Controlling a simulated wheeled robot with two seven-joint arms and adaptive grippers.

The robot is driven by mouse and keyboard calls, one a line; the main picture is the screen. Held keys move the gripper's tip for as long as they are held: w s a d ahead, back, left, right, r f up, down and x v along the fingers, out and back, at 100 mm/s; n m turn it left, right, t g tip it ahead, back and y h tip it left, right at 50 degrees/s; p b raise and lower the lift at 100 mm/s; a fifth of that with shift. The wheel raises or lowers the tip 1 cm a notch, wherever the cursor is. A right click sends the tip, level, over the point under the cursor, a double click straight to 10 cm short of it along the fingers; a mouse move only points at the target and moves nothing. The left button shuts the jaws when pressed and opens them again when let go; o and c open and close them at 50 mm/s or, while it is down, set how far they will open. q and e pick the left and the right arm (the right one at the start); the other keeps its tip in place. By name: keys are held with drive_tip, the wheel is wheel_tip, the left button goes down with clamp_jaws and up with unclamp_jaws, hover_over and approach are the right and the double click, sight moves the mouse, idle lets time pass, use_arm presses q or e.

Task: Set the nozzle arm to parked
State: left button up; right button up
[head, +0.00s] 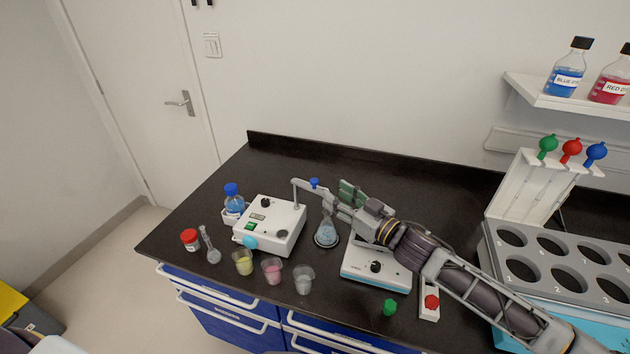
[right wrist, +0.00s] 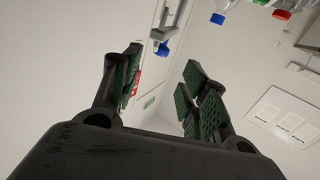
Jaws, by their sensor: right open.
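The nozzle arm (head: 303,184) is a grey bar on a thin post at the right rear of the white distiller box (head: 270,224). My right gripper (head: 341,195) is open and empty, just right of the blue knob. A small gap seems to lie between them, but contact is hard to judge. In the right wrist view, the green-padded fingers (right wrist: 163,66) are apart, and the grey bar (right wrist: 174,22) with its blue part (right wrist: 162,48) shows beyond them. My left gripper is out of view.
A flask (head: 326,235) stands below the right gripper, beside the white stirrer plate (head: 374,268). Several small cups, including a yellow one (head: 243,262), stand in front of the distiller. A blue-capped bottle (head: 232,200) is at its left. A grey rack (head: 540,262) fills the right side.

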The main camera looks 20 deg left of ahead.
sight(317, 182)
drive_tip(key=shift+x, duration=4.7)
drive_tip(key=shift+s, duration=0.1)
clamp_jaws()
